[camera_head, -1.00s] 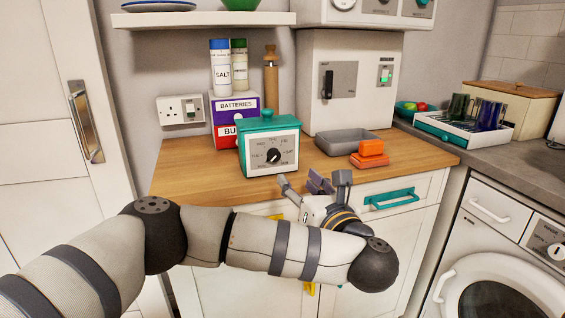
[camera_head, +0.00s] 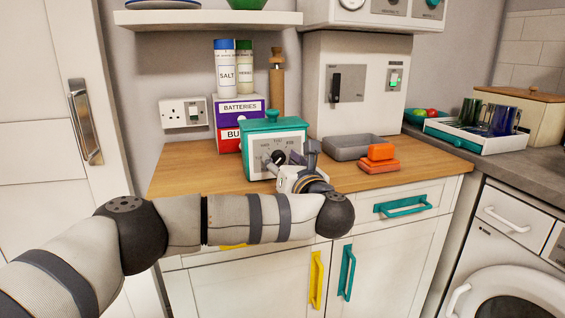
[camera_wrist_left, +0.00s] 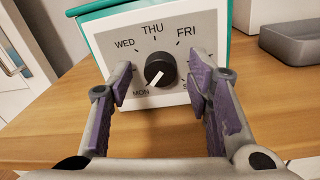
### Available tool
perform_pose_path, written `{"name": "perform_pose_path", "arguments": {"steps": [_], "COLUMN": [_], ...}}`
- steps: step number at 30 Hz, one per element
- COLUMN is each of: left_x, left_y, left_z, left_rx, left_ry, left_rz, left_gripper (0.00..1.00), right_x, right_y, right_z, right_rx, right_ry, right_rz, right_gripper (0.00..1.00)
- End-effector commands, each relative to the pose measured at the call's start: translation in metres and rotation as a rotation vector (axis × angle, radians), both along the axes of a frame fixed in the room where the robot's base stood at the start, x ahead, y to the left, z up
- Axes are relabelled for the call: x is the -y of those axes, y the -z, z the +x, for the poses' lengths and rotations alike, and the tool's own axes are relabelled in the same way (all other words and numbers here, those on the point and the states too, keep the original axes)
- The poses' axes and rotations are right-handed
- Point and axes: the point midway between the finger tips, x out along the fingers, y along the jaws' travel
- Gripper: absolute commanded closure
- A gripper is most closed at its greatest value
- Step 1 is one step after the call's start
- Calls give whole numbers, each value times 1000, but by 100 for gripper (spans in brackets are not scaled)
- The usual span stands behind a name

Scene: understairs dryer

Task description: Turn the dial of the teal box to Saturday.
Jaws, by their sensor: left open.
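The teal box (camera_head: 273,126) stands on the wooden worktop, its pale dial plate facing me. In the left wrist view the black dial (camera_wrist_left: 160,69) sits mid-plate, its white mark pointing down-left towards MON. WED, THU and FRI read clearly above it; the label on the left is hidden by a finger, and those on the right are partly covered. My left gripper (camera_head: 289,163) is open in front of the plate. In its wrist view the purple-padded fingers (camera_wrist_left: 160,82) stand either side of the dial, apart from it. My right gripper is not in view.
A grey tray (camera_head: 352,147) and an orange block (camera_head: 380,153) lie right of the box. The batteries box (camera_head: 240,109) with the salt shaker (camera_head: 226,66) on top stands behind it. A white panel with a black switch (camera_head: 336,84) rises behind the tray. Bare worktop (camera_head: 190,172) lies to the left.

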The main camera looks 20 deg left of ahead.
Motion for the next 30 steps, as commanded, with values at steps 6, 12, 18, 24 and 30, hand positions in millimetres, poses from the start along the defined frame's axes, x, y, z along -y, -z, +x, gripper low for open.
{"name": "perform_pose_path", "arguments": {"steps": [6,12,18,24,30], "left_x": [0,0,0,1,1], "left_y": [0,0,-1,-3,-4], "left_z": [0,0,0,-1,-1], "left_rx": [0,-2,-31,-102,-206], "left_ry": [0,0,0,0,1], "left_rz": [0,3,47,156,310], "left_gripper": [100,100,100,100,100], "right_x": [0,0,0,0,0], "right_y": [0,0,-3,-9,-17], "right_z": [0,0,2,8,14], "right_rx": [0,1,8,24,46], "right_ry": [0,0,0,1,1], "right_rz": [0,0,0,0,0], "right_gripper": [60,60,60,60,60]}}
